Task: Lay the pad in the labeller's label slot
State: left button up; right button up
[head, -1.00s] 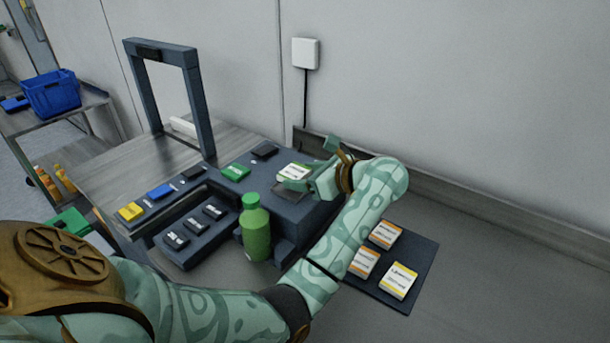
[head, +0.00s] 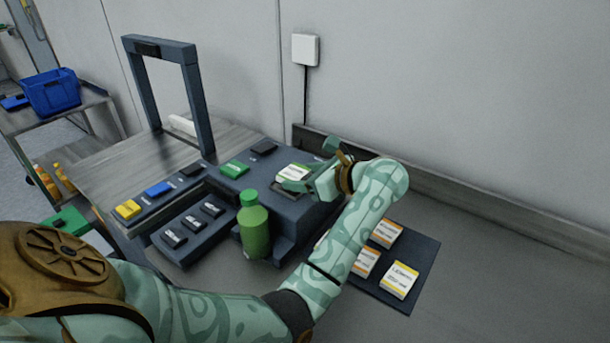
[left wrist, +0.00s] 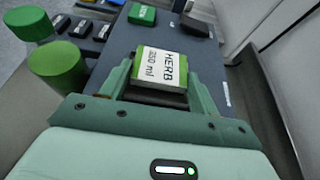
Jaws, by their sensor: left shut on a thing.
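My left gripper (head: 308,181) is over the top of the dark labeller block (head: 312,213), near its right end. It is shut on a white pad with a green edge (head: 293,173). In the left wrist view the pad (left wrist: 161,66) reads "HERB 250 ml" and sits between the two fingers, over a dark recess (left wrist: 155,97). I cannot tell whether the pad touches the slot, because the gripper hides its near side. My right gripper is not in view.
A green bottle (head: 254,228) stands against the labeller's front. Yellow (head: 127,209), blue (head: 158,189) and green (head: 234,168) blocks lie along the machine. A dark mat (head: 424,262) with several orange and yellow edged pads lies at the right. A dark frame (head: 204,115) rises at the back left.

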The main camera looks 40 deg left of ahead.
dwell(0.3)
pick_arm(q)
jog(key=shift+f+b, duration=0.35)
jog(key=shift+f, duration=0.05)
jog(key=shift+r, duration=0.1)
jog(key=o, duration=1.1)
jog(key=shift+c, duration=1)
